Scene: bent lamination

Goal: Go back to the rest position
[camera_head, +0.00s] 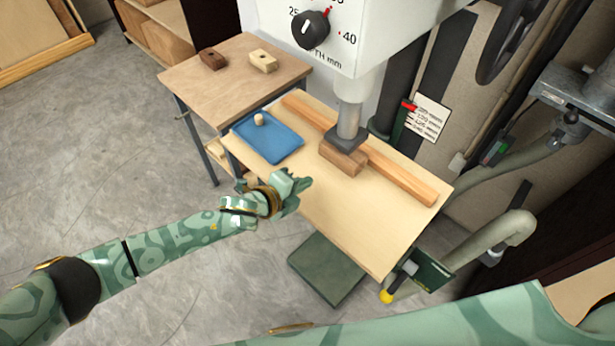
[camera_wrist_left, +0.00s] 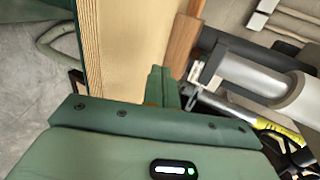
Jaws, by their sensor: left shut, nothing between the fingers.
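My left gripper (camera_head: 303,183) reaches in from the left and is over the near left edge of the drill press table (camera_head: 360,240). Its fingers are shut and empty. In the left wrist view the closed green fingers (camera_wrist_left: 161,86) point towards the light wooden table board (camera_wrist_left: 125,50). A part of my other arm crosses the bottom right of the head view; its gripper is out of view.
A wooden block (camera_head: 343,160) sits under the drill press spindle (camera_head: 349,115), against a long wooden fence (camera_head: 400,178). A blue tray (camera_head: 268,148) holds a small pale piece. A side table (camera_head: 215,90) carries two blocks. Open floor lies left.

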